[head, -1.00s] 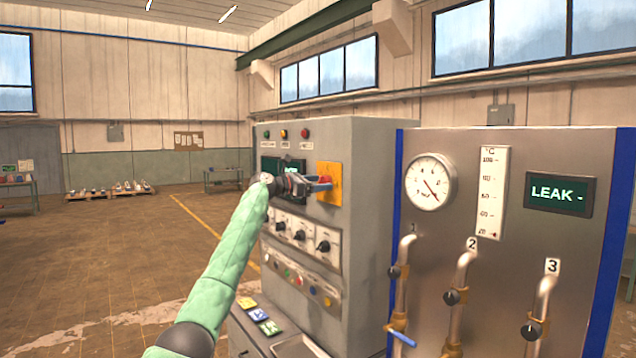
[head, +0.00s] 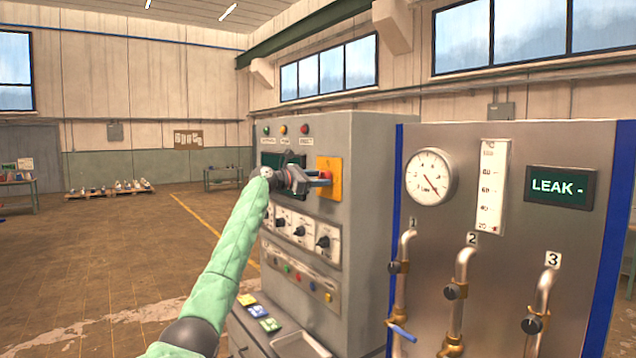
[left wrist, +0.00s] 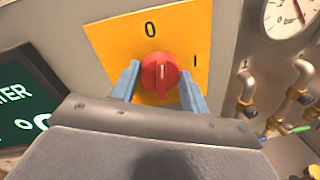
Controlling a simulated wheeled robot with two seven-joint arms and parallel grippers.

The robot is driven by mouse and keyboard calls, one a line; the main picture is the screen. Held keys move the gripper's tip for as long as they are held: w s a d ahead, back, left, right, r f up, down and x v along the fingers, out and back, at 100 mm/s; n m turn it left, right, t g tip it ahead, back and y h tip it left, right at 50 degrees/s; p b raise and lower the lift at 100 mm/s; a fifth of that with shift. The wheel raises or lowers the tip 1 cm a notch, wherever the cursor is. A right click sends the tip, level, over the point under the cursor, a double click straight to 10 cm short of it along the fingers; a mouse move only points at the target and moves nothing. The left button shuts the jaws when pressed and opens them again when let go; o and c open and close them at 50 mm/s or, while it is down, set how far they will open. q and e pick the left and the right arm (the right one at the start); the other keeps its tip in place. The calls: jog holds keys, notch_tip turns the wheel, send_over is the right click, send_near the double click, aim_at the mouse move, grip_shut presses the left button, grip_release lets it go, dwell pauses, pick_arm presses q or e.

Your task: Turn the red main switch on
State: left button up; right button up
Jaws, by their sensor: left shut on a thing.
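The red main switch (left wrist: 160,76) is a round knob on a yellow plate (left wrist: 108,40) on the grey cabinet. In the left wrist view the plate carries a 0 above the knob and an I to its right. The white mark on the knob points up, roughly toward the 0. My left gripper (left wrist: 160,84) has one blue finger on each side of the knob and is shut on it. In the head view the left gripper (head: 322,180) covers part of the red switch (head: 326,174) and the yellow plate (head: 335,187). My right gripper is out of view.
The grey cabinet (head: 365,220) has lamps above and dark knobs (head: 299,231) below the switch. A steel panel (head: 450,220) with a gauge, a LEAK display (head: 560,187) and numbered pipes stands to the right. The floor at left is open.

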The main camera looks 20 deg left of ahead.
pick_arm(q)
jog(key=m+b, duration=0.2)
jog(key=m, duration=0.3)
jog(key=m+y+b, duration=0.1)
jog(key=m+b, duration=0.2)
jog(key=m, duration=0.2)
jog(key=m+b, duration=0.2)
jog(key=m, duration=0.2)
jog(key=shift+s+d+f+m+y, duration=0.1)
jog(key=shift+d+f+m+y, duration=0.15)
jog(key=shift+m+y, duration=0.15)
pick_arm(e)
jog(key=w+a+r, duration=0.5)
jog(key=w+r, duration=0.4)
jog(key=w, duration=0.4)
pick_arm(q)
jog(key=o, duration=1)
jog(key=shift+r, duration=0.1)
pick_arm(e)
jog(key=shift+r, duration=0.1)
